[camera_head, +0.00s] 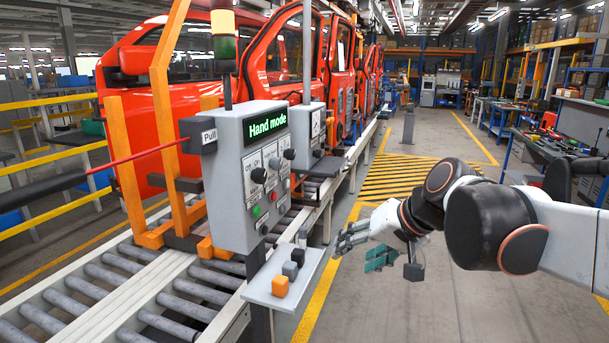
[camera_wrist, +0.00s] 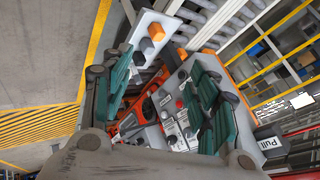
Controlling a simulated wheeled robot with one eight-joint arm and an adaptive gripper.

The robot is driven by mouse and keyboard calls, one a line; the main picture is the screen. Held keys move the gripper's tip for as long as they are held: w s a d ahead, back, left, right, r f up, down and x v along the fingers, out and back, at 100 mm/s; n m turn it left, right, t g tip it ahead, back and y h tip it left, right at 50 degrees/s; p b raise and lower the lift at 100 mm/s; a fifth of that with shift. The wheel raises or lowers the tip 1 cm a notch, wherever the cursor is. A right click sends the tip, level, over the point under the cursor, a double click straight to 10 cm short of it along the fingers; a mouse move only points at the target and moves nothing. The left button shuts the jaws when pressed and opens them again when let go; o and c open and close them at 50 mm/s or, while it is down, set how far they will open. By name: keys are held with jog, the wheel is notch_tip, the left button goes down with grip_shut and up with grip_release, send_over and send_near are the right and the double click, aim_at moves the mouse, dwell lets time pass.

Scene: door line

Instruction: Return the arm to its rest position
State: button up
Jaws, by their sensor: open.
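My gripper (camera_head: 358,250) hangs in free air over the aisle, to the right of the control box, at the end of my arm, which reaches in from the right edge. In the wrist view its two teal-padded fingers are spread wide, and my gripper (camera_wrist: 160,88) is open with nothing between the pads. The grey control box (camera_head: 250,170) reads "Hand mode" and carries several knobs and buttons. In the wrist view the control box (camera_wrist: 172,122) appears tilted behind the fingers, partly hidden by them.
A small shelf (camera_head: 262,291) below the box bears orange, dark and grey blocks. A roller conveyor (camera_head: 110,282) with red car doors (camera_head: 283,62) runs along the left. A workbench (camera_head: 545,150) stands at right.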

jog(key=s+d+f+h+b, duration=0.1)
jog(key=s+d+f, duration=0.3)
jog(key=s, duration=0.5)
jog(key=s+d+f+n+t+h+b, duration=0.1)
jog(key=s+d+f+h, duration=0.3)
jog(key=s+f, duration=0.4)
jog(key=shift+s+d+f+b, duration=0.3)
jog(key=shift+s+d+b, duration=0.15)
jog(key=shift+s+d, duration=0.15)
